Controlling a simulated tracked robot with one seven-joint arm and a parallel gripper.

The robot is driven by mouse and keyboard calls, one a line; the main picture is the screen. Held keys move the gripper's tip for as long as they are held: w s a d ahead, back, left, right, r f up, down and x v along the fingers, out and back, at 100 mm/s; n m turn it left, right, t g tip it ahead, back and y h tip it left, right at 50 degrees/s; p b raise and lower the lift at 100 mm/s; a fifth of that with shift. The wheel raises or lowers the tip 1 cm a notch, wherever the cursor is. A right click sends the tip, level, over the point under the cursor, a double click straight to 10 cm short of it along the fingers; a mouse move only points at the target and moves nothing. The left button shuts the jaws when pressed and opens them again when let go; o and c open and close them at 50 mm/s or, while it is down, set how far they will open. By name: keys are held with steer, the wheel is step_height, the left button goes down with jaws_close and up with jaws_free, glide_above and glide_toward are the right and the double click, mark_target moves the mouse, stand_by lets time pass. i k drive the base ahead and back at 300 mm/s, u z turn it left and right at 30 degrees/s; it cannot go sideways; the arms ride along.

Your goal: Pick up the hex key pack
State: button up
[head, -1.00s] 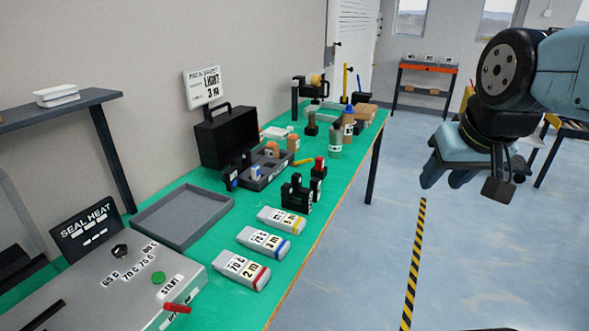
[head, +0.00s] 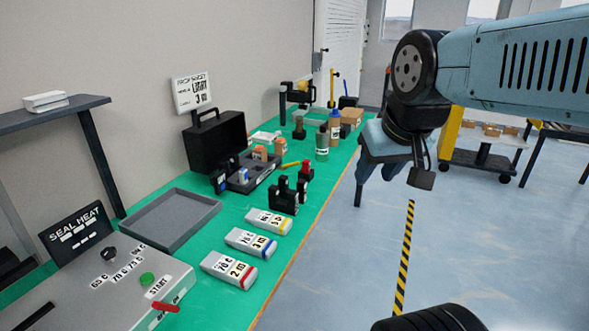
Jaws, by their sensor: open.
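I cannot tell which thing is the hex key pack, as no label reads so clearly. Three grey packs with printed labels lie in a row on the green bench (head: 283,219): one with a red end (head: 228,269), one with a blue end (head: 251,242) and one with a yellow end (head: 268,222). My gripper (head: 375,172) is open and empty. It hangs in the air, to the right of the bench's far part in the picture, well apart from the packs. My arm hides part of the room behind it.
A seal heat machine (head: 120,286) stands at the near left, with an empty grey tray (head: 172,226) behind it. A black case (head: 217,143), a compartment tray (head: 245,184), a black holder (head: 285,196) and bottles (head: 321,142) stand farther along.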

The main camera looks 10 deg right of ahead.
mark_target(307, 164)
steer(key=i, duration=0.95)
steer(key=z, duration=0.05)
